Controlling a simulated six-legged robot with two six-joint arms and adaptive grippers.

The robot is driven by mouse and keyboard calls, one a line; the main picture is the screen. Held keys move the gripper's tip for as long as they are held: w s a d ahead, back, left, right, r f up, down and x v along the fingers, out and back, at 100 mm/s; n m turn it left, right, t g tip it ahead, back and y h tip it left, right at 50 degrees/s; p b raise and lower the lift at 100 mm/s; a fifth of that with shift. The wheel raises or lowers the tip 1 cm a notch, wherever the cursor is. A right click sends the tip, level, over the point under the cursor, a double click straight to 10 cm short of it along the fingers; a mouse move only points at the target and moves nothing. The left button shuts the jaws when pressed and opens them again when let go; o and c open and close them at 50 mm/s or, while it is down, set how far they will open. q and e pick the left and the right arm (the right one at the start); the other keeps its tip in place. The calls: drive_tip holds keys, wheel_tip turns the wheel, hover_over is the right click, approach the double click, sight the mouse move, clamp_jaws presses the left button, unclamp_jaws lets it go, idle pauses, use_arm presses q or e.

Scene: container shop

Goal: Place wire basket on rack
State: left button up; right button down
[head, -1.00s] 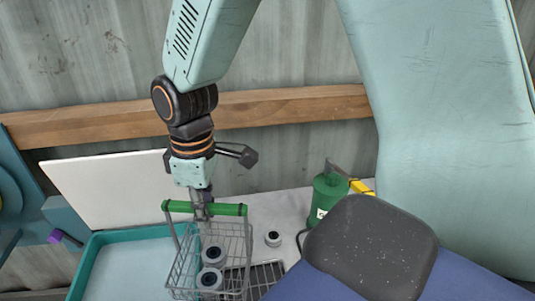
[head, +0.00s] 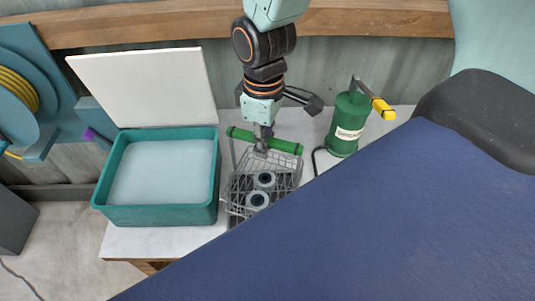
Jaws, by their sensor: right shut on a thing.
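The wire basket (head: 288,182) is a grey mesh basket with a green bar handle (head: 290,147). It is right of the teal tub in the head view and looks tilted. Two round grey parts with dark centres (head: 264,180) show in it. My right gripper (head: 262,146) comes down from above and is shut on the handle near its middle. A small dark piece below the basket (head: 236,221) may be the rack, mostly hidden by the basket. I cannot tell whether the basket touches it. My left gripper is not in view.
A teal tub (head: 155,214) with pale contents and a raised white lid (head: 150,88) stands left of the basket. A green can (head: 348,122) with a yellow-tipped handle stands to the right. A wooden rail (head: 150,22) runs along the wall behind. A blue surface hides the lower right.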

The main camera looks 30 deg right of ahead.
drive_tip(key=shift+w+a+f, duration=0.1)
drive_tip(key=shift+w+f, duration=0.05)
drive_tip(key=shift+f, duration=0.25)
wheel_tip(320, 180, down, 4)
drive_tip(key=shift+f, duration=0.1)
drive_tip(key=c, duration=1.7)
unclamp_jaws()
drive_tip(key=o, duration=0.4)
drive_tip(key=shift+s, duration=0.4)
drive_tip(key=shift+w, duration=0.2)
